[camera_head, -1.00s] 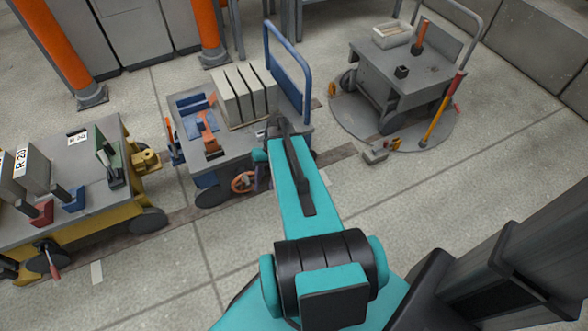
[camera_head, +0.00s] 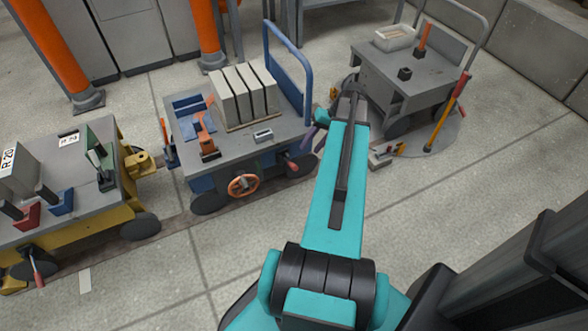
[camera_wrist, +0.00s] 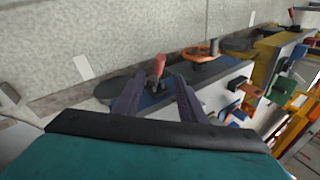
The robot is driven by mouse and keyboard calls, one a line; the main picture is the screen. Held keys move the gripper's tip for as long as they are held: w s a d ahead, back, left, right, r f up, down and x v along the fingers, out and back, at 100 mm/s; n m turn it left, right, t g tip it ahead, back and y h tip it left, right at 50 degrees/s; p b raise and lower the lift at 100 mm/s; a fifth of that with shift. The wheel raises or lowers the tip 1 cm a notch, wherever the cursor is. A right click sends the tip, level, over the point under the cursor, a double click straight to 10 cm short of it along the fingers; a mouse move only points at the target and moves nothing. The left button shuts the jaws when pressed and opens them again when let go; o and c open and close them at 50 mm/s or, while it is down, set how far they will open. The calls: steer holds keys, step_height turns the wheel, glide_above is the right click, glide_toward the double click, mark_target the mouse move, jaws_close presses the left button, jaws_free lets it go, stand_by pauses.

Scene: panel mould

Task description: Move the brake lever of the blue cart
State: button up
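The blue cart (camera_head: 222,150) stands in the middle of the head view, with a blue push handle and an orange handwheel (camera_head: 242,184) on its near side. Its brake lever has a red grip (camera_head: 292,163) low at the right end of that side. In the wrist view the red grip (camera_wrist: 157,67) stands up between and beyond the fingertips, above a dark blue base. My gripper (camera_wrist: 156,88) is open, with two purple fingers apart and nothing visibly held. In the head view one finger (camera_head: 309,136) shows just right of the cart, and my arm hides the rest.
A yellow cart (camera_head: 75,235) stands at the left, with its own red-handled lever (camera_head: 37,270). A grey cart (camera_head: 400,85) stands at the upper right on a round floor plate, with a red-and-yellow bar leaning by it. Grey blocks (camera_head: 245,95) stand on the blue cart. The near floor is clear.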

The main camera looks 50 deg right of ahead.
mark_target(294, 167)
steer(key=shift+f, duration=0.1)
steer(key=b+x, duration=0.3)
steer(key=x, duration=1)
steer(key=shift+w+a+f, duration=0.15)
steer(key=shift+f, duration=0.15)
steer(key=shift+a, duration=0.1)
jaws_close()
